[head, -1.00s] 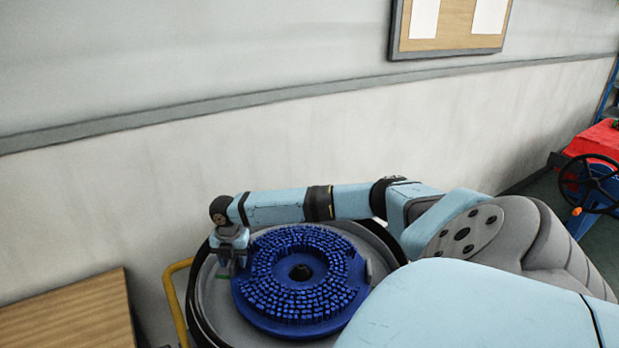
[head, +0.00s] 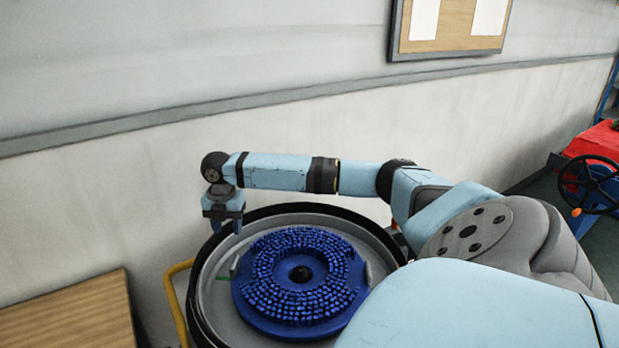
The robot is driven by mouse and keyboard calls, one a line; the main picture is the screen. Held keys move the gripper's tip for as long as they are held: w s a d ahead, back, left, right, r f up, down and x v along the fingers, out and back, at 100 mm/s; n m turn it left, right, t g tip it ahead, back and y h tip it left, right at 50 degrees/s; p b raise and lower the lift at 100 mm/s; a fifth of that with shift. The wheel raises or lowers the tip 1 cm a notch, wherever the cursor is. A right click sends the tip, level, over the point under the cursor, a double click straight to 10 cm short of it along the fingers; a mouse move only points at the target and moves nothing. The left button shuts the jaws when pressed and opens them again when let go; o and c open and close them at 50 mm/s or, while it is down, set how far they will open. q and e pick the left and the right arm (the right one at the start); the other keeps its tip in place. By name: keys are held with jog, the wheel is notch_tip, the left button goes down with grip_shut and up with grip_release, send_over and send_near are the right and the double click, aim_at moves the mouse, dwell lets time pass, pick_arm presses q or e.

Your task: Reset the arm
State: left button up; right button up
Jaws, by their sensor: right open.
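My right arm reaches in from the right, and its gripper (head: 226,229) points down above the back left rim of a round grey tank (head: 217,311). The gripper is open and empty. A round blue brush (head: 336,309) lies bristles up inside the tank, with a dark hole in its middle. The gripper is apart from the brush, up and to its left. My left gripper is not in view.
A yellow handle (head: 173,302) stands at the tank's left side. A wooden surface (head: 70,312) is at the lower left. A pale wall (head: 120,210) is close behind the arm. A red machine with a black steering wheel (head: 590,184) is at the far right.

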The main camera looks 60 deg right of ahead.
jog(key=shift+r, duration=0.75)
